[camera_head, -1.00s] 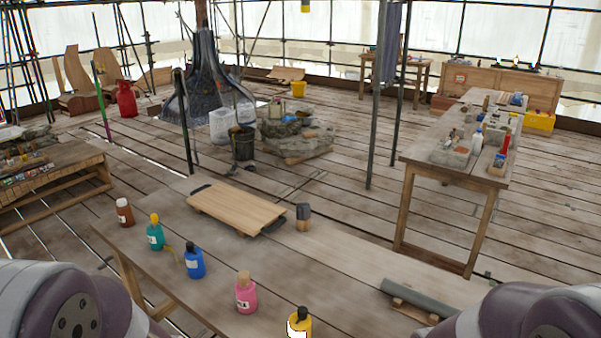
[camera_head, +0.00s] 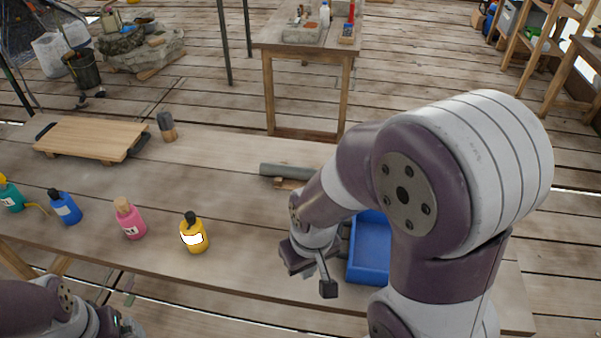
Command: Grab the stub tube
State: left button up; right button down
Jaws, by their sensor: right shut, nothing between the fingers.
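The stub tube, a grey cylinder (camera_head: 285,170), lies on a small wooden rest (camera_head: 288,184) near the far side of the table. Its right end is hidden behind my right arm. My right gripper (camera_head: 314,272) is shut and empty, above the table's near part. It is nearer to me than the tube and apart from it. My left gripper (camera_head: 122,325) shows only in part at the bottom left, before the table's near edge; its jaws are not clear.
A blue bin (camera_head: 368,262) stands beside my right gripper, partly hidden by my arm. A yellow bottle (camera_head: 194,235), a pink bottle (camera_head: 131,220) and a blue bottle (camera_head: 66,210) stand left. A wooden board (camera_head: 90,138) lies at the far left. Bare tabletop surrounds the tube's left side.

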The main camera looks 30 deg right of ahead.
aim_at(302, 173)
jog(key=z, duration=1.4)
jog(key=i+j+z, duration=0.1)
jog(key=i+z, duration=0.15)
jog(key=z, duration=0.15)
jog(key=i+j+z, duration=0.15)
jog(key=z, duration=0.2)
jog(key=i, duration=0.1)
